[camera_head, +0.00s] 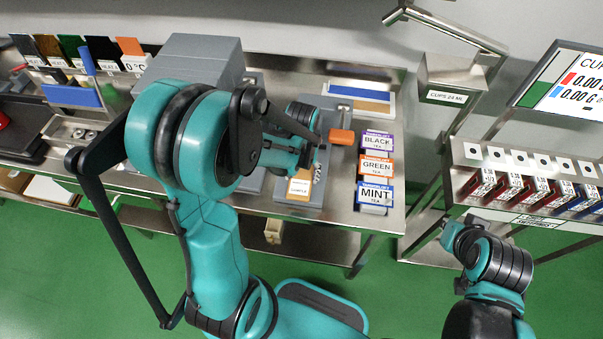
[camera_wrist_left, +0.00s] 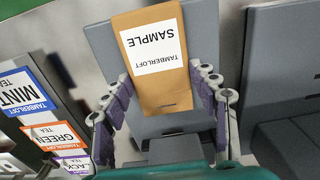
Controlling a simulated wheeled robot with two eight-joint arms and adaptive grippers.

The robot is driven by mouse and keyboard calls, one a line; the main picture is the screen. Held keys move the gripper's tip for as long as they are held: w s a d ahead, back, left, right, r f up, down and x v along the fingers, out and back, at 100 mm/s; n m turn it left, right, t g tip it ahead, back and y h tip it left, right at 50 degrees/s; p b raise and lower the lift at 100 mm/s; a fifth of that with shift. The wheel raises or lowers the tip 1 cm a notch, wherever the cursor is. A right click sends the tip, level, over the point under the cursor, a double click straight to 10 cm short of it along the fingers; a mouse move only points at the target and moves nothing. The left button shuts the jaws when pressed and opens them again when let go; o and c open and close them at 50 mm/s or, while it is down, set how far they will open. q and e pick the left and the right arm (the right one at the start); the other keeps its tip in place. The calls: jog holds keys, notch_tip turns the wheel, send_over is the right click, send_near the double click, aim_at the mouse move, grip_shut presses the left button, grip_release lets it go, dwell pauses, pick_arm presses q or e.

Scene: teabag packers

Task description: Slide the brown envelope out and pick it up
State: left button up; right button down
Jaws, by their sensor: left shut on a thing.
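The brown envelope (camera_wrist_left: 150,90) has a white label reading TAMBERLOFT SAMPLE, upside down in the left wrist view. It lies over a grey machine surface (camera_wrist_left: 105,50). In the head view the envelope (camera_head: 300,188) shows at the front of the grey machine, partly behind my gripper. My left gripper (camera_head: 317,176) is over it. In the left wrist view the two fingers (camera_wrist_left: 166,92) are at the envelope's two side edges, shut on it. My right gripper (camera_head: 453,235) is at the lower right, away from the envelope; its fingers are not clear.
Black, green and mint tea boxes (camera_head: 376,167) stand right of the machine on the steel table (camera_head: 395,220). An orange block (camera_head: 341,136) is just behind. A rack of teabag boxes (camera_head: 520,190) stands at the far right. The green floor in front is open.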

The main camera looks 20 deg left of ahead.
aim_at(301, 178)
pick_arm(q)
jog(key=o, duration=1.2)
notch_tip(301, 178, up, 8)
jog(key=shift+f, duration=0.25)
